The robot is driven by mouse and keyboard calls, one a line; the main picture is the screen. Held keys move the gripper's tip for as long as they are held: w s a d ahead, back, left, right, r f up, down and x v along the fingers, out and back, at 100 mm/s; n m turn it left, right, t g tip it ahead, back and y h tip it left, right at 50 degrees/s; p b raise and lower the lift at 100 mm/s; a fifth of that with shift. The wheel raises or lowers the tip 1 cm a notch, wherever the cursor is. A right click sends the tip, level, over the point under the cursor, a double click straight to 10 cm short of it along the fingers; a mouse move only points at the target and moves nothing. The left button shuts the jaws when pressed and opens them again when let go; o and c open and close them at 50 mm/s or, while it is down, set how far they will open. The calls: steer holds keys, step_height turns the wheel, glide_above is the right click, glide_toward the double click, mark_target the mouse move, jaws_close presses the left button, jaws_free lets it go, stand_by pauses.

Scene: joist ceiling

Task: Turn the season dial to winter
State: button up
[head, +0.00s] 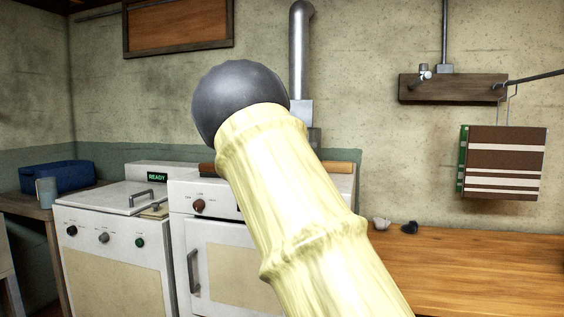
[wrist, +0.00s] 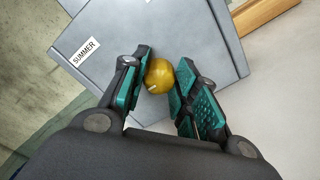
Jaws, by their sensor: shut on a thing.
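The season dial is a round yellow knob (wrist: 158,76) on a grey panel (wrist: 215,50) in the wrist view. A small pale mark shows on the knob's lower left side. A white label reading SUMMER (wrist: 86,51) sits on the panel to the left of the knob, tilted in the picture. No winter label is visible. My gripper (wrist: 165,65) has its two teal-padded fingers on either side of the knob, shut on it. In the head view, my pale, bamboo-patterned arm with its dark round joint fills the middle; the gripper and dial cannot be made out there.
A white appliance with a READY display (head: 157,177) and a white oven (head: 228,250) stand at left. A wooden counter (head: 470,265) at right is mostly clear, with two small objects at its back. A blue bin (head: 57,177) stands far left.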

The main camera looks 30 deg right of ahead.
steer(key=shift+f, duration=0.1)
steer(key=o, duration=1)
steer(key=v, duration=1.2)
steer(key=shift+d, duration=0.1)
